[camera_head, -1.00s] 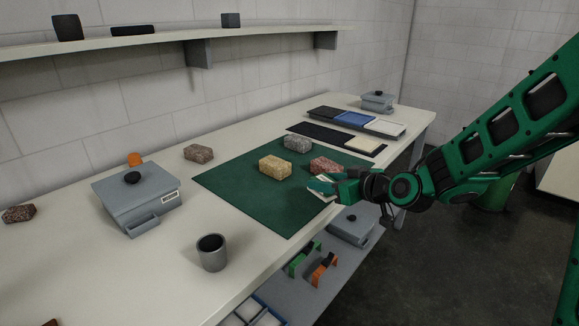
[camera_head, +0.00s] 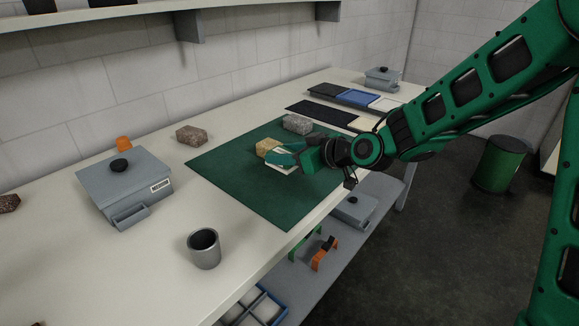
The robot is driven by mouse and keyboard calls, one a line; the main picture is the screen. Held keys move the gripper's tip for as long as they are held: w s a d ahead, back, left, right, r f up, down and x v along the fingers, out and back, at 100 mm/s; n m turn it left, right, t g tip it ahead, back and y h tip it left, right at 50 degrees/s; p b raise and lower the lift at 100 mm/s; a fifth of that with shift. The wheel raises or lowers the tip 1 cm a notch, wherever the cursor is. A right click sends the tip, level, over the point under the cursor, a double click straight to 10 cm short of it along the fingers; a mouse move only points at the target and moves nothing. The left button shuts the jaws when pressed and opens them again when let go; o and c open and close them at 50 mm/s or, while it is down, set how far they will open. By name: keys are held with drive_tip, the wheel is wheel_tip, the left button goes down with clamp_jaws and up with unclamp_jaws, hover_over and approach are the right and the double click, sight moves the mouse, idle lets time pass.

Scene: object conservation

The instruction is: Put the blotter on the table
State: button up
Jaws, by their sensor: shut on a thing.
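My gripper (camera_head: 277,158) is over the green mat (camera_head: 235,183) on the table (camera_head: 60,240). It is shut on a small pale, flat-sided piece, seemingly the blotter (camera_head: 284,169), which is mostly covered by the teal fingers. The blotter is just in front of the yellowish stone block (camera_head: 266,147), and I cannot tell whether it touches the mat. A cream pad (camera_head: 362,124) sits at the right end of a black tray (camera_head: 318,113) farther back.
Grey stone (camera_head: 297,124) and brown stone (camera_head: 191,136) blocks lie nearby. A grey lidded box (camera_head: 125,188) and grey cup (camera_head: 204,249) stand at left. The mat's near part is clear. A lower shelf (camera_head: 300,270) holds green and orange tools.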

sight(290, 177)
drive_tip(key=shift+w+d+f, duration=0.4)
drive_tip(key=shift+w+f, duration=0.05)
drive_tip(key=shift+w, duration=0.15)
drive_tip(key=shift+w+d+f, duration=0.4)
drive_tip(key=shift+w+f, duration=0.05)
drive_tip(key=shift+w, duration=0.15)
drive_tip(key=shift+f, duration=1.95)
drive_tip(key=shift+f, duration=0.15)
drive_tip(key=o, duration=1.1)
drive_tip(key=shift+c, duration=0.2)
drive_tip(key=v, duration=1.2)
drive_tip(key=shift+d, duration=0.1)
